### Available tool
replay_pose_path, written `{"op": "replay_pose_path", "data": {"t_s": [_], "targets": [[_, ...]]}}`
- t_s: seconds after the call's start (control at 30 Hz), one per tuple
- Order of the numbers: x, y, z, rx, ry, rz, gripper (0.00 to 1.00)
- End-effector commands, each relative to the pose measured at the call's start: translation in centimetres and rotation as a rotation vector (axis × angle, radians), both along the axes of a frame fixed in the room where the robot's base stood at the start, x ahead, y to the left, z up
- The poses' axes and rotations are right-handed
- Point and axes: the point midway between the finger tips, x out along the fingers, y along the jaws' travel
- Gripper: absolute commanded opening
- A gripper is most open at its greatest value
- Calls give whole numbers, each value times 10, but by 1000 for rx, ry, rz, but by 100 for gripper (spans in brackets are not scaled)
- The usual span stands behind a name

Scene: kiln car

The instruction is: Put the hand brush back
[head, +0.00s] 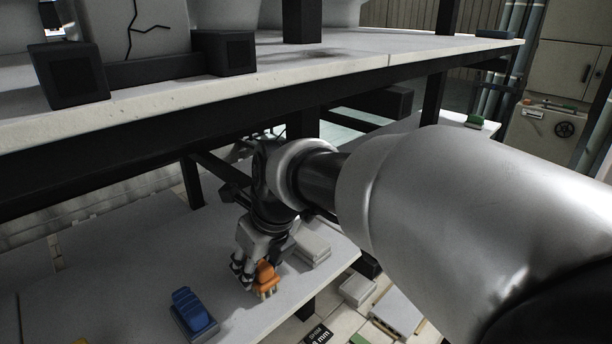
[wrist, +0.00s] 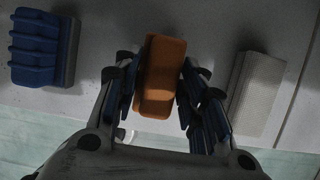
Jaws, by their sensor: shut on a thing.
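The hand brush, an orange block with pale bristles beneath, (head: 265,272) is at the lower shelf (head: 130,262) in the head view. It also shows in the wrist view (wrist: 162,78), upright between the fingers. My gripper (head: 252,272) points down and is shut on the orange brush, with fingers along both its sides in the wrist view (wrist: 162,90). The bristle tips are close to the shelf top; I cannot tell whether they touch it. The fingers hide part of the brush in the head view.
A blue ridged block on a grey base (head: 190,312) lies left of the brush. A pale block (head: 312,245) lies to its right. The upper deck (head: 200,98) with its dark beam overhangs the shelf. More items lie on the tiled floor beyond the shelf's edge.

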Motion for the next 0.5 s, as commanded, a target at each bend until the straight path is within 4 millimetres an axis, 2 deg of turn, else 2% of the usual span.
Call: {"op": "replay_pose_path", "data": {"t_s": [0.4,0.43,0.5], "targets": [[1,1,-5,1,-2,0,19],[1,1,-4,1,-2,0,40],[1,1,-4,1,-2,0,45]]}}
